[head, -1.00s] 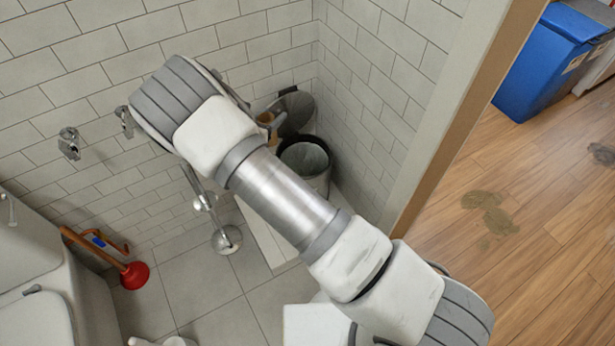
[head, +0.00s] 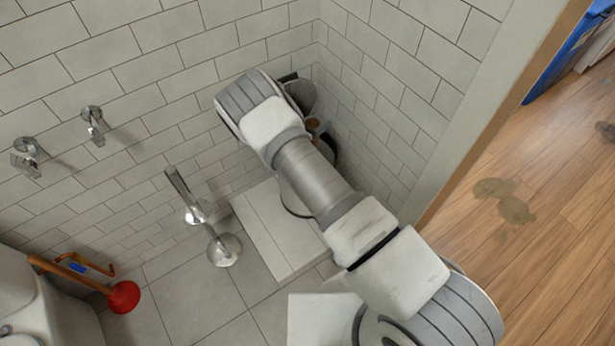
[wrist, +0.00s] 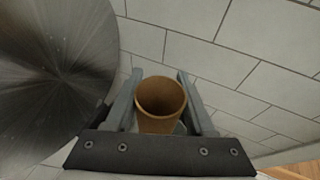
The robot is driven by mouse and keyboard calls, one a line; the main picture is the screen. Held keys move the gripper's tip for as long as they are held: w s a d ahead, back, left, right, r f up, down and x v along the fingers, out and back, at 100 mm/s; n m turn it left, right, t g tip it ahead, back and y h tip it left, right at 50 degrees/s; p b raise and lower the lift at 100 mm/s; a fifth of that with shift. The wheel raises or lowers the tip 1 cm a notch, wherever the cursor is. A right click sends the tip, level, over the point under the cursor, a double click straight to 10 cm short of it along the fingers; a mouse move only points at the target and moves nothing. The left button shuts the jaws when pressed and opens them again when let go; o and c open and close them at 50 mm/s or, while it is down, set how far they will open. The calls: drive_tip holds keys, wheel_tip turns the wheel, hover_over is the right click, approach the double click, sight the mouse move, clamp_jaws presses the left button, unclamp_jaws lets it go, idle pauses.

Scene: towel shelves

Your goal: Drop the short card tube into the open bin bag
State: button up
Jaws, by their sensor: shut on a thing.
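The short card tube (wrist: 160,97) is a brown, hollow cylinder. My gripper (wrist: 160,76) is shut on it, one finger on each side, with its open end facing the wrist camera. In the head view a small tan part of the tube (head: 313,124) shows beside my wrist. The bin (head: 333,150) stands in the wall corner, and my arm hides most of it. Its dark rim shows just beyond the tube. The bag's opening is hidden in the head view. The raised round metal lid (head: 301,95) also fills the left of the wrist view (wrist: 58,70).
Tiled walls meet close behind the bin. A pale tiled ledge (head: 275,228) and a chrome stand (head: 224,249) are left of my arm. A red plunger (head: 123,297) is at lower left. A door frame (head: 500,115) borders the wooden floor at right.

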wheel_tip(320, 180, down, 6)
drive_tip(key=b, duration=0.4)
drive_tip(key=o, duration=1.4)
drive_tip(key=p+v, duration=0.5)
drive_tip(key=v, duration=1.2)
drive_tip(key=shift+s+p, duration=0.2)
drive_tip(key=shift+p, duration=0.1)
